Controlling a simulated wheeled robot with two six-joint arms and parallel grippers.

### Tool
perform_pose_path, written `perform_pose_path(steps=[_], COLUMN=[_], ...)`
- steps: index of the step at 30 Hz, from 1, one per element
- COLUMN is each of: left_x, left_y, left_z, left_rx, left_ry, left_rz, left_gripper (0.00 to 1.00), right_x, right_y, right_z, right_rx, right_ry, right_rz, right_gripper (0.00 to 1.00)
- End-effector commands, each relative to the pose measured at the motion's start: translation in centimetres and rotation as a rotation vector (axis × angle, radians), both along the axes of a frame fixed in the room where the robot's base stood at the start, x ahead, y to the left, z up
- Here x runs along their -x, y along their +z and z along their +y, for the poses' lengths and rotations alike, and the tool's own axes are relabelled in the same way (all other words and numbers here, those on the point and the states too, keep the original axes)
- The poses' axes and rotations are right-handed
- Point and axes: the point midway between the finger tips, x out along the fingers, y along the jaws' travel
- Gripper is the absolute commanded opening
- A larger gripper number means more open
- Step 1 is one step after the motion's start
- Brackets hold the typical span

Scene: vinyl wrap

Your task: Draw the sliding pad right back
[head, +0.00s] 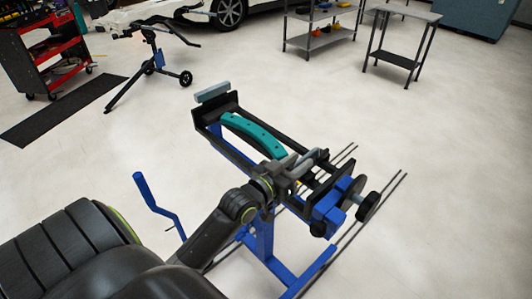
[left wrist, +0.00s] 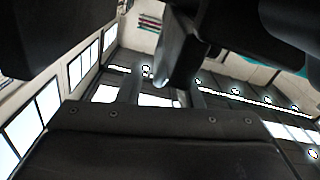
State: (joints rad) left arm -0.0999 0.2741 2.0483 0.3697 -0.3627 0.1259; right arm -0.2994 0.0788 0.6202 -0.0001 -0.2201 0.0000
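A blue-legged stand (head: 262,236) holds a long black frame (head: 213,122) with a light grey pad (head: 212,92) across its far end. A teal curved piece (head: 254,134) lies along the frame. I cannot tell for sure which part is the sliding pad. My left gripper (head: 303,165) is at the near half of the frame, beside the near end of the teal piece. Its fingers overlap dark and grey parts there, so its opening and any grip are unclear. In the left wrist view a grey part (left wrist: 178,62) hangs among dark shapes. My right gripper is not in view.
A blue block (head: 333,205) with black knobs (head: 368,207) is at the frame's near end. A blue crank-shaped bar (head: 155,205) stands left of my arm. A red tool cart (head: 55,60), a wheeled black stand (head: 155,55) and shelves (head: 320,35) are farther off.

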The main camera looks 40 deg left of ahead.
Motion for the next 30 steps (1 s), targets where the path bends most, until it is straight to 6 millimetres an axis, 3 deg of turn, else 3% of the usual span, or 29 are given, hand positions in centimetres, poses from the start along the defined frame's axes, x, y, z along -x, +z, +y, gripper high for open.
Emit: perform_pose_path(steps=[3,15,22,30], left_x=[2.7,10.3,12.8,13.6], left_y=[-0.2,-0.1,0.0,0.1], left_z=[0.4,1.4,1.7,1.8], left_rx=[-0.003,-0.004,-0.002,-0.002], left_ry=[0.0,0.0,0.001,0.0], left_rz=[0.003,0.005,0.002,0.0], left_gripper=[0.32,0.32,0.32,0.32], right_x=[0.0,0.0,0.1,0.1], right_y=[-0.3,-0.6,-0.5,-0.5], right_z=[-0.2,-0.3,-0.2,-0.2], right_rx=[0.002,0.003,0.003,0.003], right_ry=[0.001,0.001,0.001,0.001], right_rz=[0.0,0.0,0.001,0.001], right_gripper=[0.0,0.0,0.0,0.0])
